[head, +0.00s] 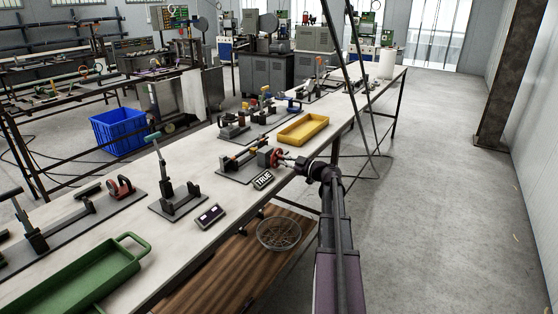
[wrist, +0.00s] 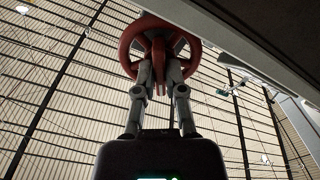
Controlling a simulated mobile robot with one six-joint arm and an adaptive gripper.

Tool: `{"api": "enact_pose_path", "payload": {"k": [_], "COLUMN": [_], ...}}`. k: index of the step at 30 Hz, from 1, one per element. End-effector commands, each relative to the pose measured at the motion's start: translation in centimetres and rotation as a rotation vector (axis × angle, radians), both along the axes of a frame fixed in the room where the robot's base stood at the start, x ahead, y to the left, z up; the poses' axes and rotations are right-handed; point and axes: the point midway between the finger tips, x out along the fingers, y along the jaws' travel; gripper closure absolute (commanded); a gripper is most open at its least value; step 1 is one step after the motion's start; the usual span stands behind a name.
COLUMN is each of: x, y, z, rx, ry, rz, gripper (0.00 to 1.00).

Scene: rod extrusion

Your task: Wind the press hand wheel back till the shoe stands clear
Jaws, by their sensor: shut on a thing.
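The press hand wheel (head: 276,157) is red and sits at the near right end of a small press (head: 244,160) on the long white bench. In the wrist view the red wheel (wrist: 135,35) fills the top middle, with its hub and spokes showing. My gripper (head: 290,162) reaches in from the right, level with the wheel. In the wrist view its two fingers (wrist: 159,75) are shut on the wheel's middle part. The shoe is too small to make out in the head view and is out of the wrist view.
A yellow tray (head: 303,130) lies just behind the press. A small black "TRUE" sign (head: 263,180) and a dark gauge box (head: 210,215) lie in front. A green tray (head: 75,280) is at the near left. The floor right of the bench (head: 430,200) is clear.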

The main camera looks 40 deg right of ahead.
Motion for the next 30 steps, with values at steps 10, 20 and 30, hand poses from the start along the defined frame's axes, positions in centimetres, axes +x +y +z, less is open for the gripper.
{"api": "enact_pose_path", "payload": {"k": [10,20,30], "x": [0.03,0.03,0.02], "y": [0.01,0.01,0.02], "z": [0.0,0.0,0.0], "rx": [-0.043,-0.16,-0.181], "ry": [-0.018,-0.066,-0.075], "rz": [0.0,0.0,0.0], "gripper": [1.0,1.0,1.0]}}
